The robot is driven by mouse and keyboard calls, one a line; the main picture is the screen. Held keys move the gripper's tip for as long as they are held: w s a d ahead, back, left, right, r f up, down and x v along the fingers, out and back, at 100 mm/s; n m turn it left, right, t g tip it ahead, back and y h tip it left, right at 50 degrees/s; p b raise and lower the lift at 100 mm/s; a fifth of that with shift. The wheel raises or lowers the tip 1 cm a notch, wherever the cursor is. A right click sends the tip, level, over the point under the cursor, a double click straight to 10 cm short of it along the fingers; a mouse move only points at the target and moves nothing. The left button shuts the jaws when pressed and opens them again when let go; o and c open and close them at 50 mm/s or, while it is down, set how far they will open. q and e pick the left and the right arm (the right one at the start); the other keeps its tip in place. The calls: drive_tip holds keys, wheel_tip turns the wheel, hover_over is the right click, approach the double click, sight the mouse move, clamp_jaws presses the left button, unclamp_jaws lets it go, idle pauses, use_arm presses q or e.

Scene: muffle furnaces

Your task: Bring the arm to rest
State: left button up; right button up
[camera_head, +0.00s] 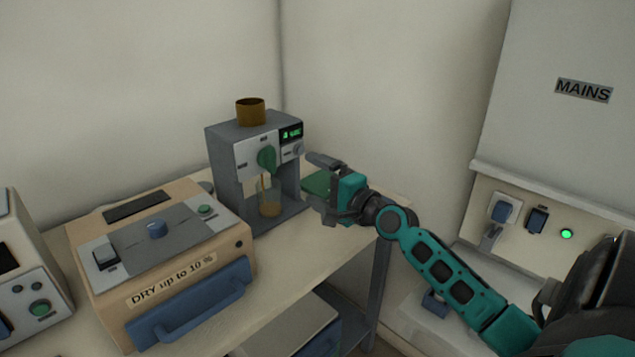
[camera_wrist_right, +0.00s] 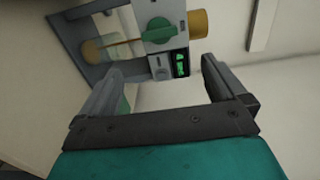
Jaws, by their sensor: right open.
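My right arm (camera_head: 455,280) is teal and black and reaches in from the lower right. My right gripper (camera_head: 318,182) is open and empty. It is just to the right of a grey machine (camera_head: 225,165) with a green knob (camera_head: 267,158) and a lit green display. In the right wrist view the two fingers (camera_wrist_right: 160,88) are spread apart with nothing between them, and the machine's green knob (camera_wrist_right: 157,31) and display show beyond them. My left gripper is not in view.
A beige box labelled DRY (camera_head: 165,262) with a blue handle stands at the left of the bench (camera_head: 290,265). A brown cup (camera_head: 251,112) tops the grey machine. A glass vessel (camera_head: 270,203) is inside it. A MAINS panel (camera_head: 570,130) is at the right.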

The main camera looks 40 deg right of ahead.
idle(0.5)
drive_tip(key=s+a+f+n+g+y, duration=0.1)
drive_tip(key=s+a+f+n+g, duration=0.3)
drive_tip(key=s+a+f+n, duration=0.25)
drive_tip(key=s+a+f+n+g+y, duration=0.2)
drive_tip(key=s+a+f+n+g, duration=0.25)
drive_tip(key=a+f, duration=0.4)
drive_tip(key=s+a+f+n+g+h, duration=0.1)
drive_tip(key=s+a+n+g+h, duration=0.2)
drive_tip(key=s, duration=0.6)
drive_tip(key=s+a+f+n+g+h, duration=0.1)
drive_tip(key=s+a+n+g, duration=0.2)
drive_tip(key=s+n, duration=0.35)
drive_tip(key=w+a+f+t+y, duration=0.1)
drive_tip(key=w+a+f+t, duration=0.1)
drive_tip(key=w+f+t, duration=0.3)
wheel_tip(320, 180, down, 4)
drive_tip(key=shift+w+a+m+t, duration=0.3)
drive_tip(key=shift+a+m+t, duration=0.05)
drive_tip(key=shift+t, duration=0.8)
